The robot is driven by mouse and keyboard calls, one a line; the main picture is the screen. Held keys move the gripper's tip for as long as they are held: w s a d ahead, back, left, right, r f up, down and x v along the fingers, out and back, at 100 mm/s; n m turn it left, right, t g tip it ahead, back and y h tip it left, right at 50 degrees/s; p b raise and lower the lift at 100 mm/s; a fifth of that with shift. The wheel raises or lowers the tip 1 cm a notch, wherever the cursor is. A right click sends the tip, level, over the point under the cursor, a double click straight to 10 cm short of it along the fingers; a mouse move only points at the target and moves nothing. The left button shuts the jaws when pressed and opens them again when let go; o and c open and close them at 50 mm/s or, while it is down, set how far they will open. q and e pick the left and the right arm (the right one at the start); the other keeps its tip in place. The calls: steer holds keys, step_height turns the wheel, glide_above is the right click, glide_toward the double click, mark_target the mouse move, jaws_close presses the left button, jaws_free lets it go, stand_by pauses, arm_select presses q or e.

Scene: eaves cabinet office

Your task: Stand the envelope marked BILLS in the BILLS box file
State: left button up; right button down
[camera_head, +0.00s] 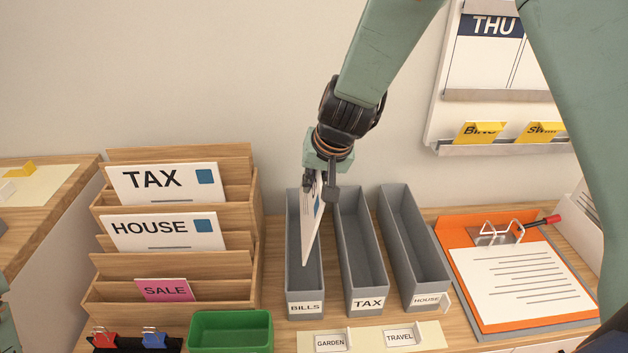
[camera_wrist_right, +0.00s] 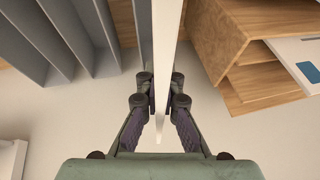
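My right gripper (camera_head: 318,190) is shut on a white envelope (camera_head: 312,225), pinching it by its upper part. The envelope is upright, seen nearly edge-on, with a blue patch; its marking is not readable. It hangs over the opening of the grey BILLS box file (camera_head: 305,308), in line with it. I cannot tell how far its lower edge is inside. In the right wrist view the envelope (camera_wrist_right: 166,60) is a thin white strip between both fingers (camera_wrist_right: 162,95). Only a sliver of my left arm's end (camera_head: 6,325) shows at the left edge; its fingers are unclear.
Grey TAX (camera_head: 367,303) and HOUSE (camera_head: 427,299) box files stand close to the right. A wooden sorter (camera_head: 175,265) with TAX and HOUSE envelopes stands at left. A green tray (camera_head: 230,332) and label strip (camera_head: 432,333) lie in front; an orange clipboard (camera_head: 460,238) lies right.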

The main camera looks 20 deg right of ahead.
step_height(320, 180, down, 13)
steer(key=b, duration=1.2)
steer(key=shift+s, duration=0.2)
steer(key=shift+a, duration=0.1)
steer(key=c, duration=1.5)
jaws_free()
steer(key=shift+c, duration=0.2)
steer(key=shift+o, duration=0.5)
steer(key=shift+w+f, duration=0.15)
steer(key=shift+w, duration=0.05)
steer(key=shift+r, duration=0.25)
steer(key=shift+o, duration=0.6)
steer(key=o, duration=0.3)
steer(key=shift+w, duration=0.15)
